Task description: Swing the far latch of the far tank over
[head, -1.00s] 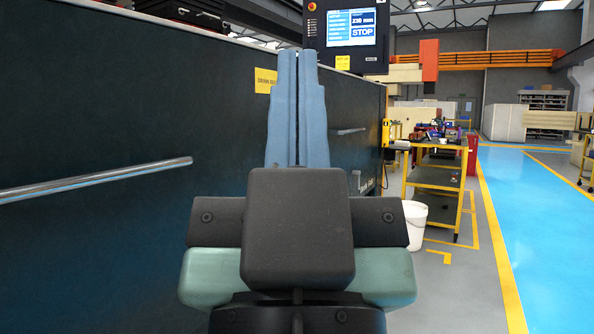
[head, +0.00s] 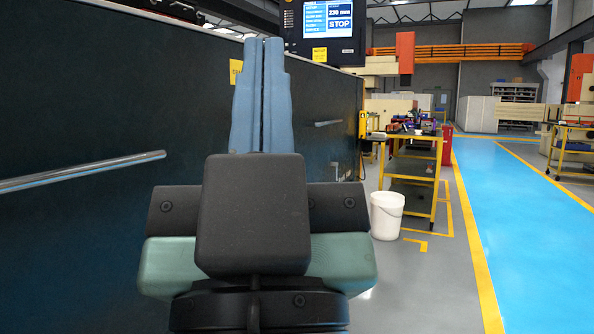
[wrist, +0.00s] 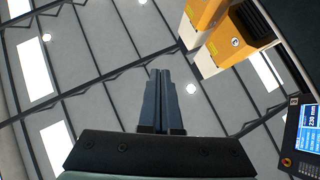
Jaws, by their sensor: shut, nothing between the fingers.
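My gripper (head: 262,45) points up in the head view, its two blue fingers pressed together with nothing between them. It stands in front of the dark machine wall. In the wrist view my gripper (wrist: 166,75) is also shut, seen against the ceiling. No tank and no latch can be made out in either view.
A dark wall (head: 90,110) with a metal rail (head: 85,171) fills the left. A screen panel (head: 327,32) stands behind the fingers. A white bucket (head: 387,215) and a yellow trolley (head: 410,170) stand to the right. The blue floor lane (head: 520,220) is clear.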

